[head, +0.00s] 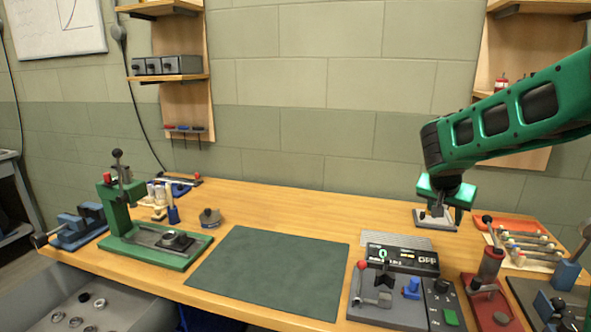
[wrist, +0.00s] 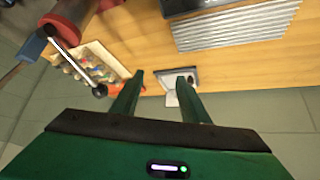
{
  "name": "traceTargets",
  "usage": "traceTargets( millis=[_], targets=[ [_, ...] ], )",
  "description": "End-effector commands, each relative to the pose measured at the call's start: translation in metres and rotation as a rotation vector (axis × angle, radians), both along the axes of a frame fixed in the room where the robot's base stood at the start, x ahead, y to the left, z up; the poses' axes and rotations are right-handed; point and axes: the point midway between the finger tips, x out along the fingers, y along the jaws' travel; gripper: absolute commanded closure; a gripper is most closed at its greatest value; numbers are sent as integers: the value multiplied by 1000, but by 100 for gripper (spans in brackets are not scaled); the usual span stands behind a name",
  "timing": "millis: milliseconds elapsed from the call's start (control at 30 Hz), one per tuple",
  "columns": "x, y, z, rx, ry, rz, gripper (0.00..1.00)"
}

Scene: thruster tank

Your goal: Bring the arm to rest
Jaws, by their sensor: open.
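My green arm (head: 510,122) reaches in from the right in the head view. My gripper (head: 440,208) points down over the back right of the bench, above a small light-grey plate (head: 430,220) with a dark part on it. In the wrist view my gripper (wrist: 158,82) has its two green fingers spread apart, with nothing between them. The small plate shows beyond the fingertips there (wrist: 178,80). The fingers look apart from it, though the exact gap is hard to tell.
A control box with a display (head: 400,258) and lever stands in front of my gripper. A red-based tool (head: 488,290) and an orange tray (head: 508,228) of small parts lie to the right. A dark green mat (head: 270,272) lies bare. A green press (head: 150,245) stands left.

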Motion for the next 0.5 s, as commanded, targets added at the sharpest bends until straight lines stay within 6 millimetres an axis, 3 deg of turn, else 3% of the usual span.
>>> traceTargets(
  millis=[367, 500],
  targets=[
    [-57, 20, 4, 28, 78, 165, 59],
    [-90, 36, 3, 43, 118, 268, 59]
  ],
)
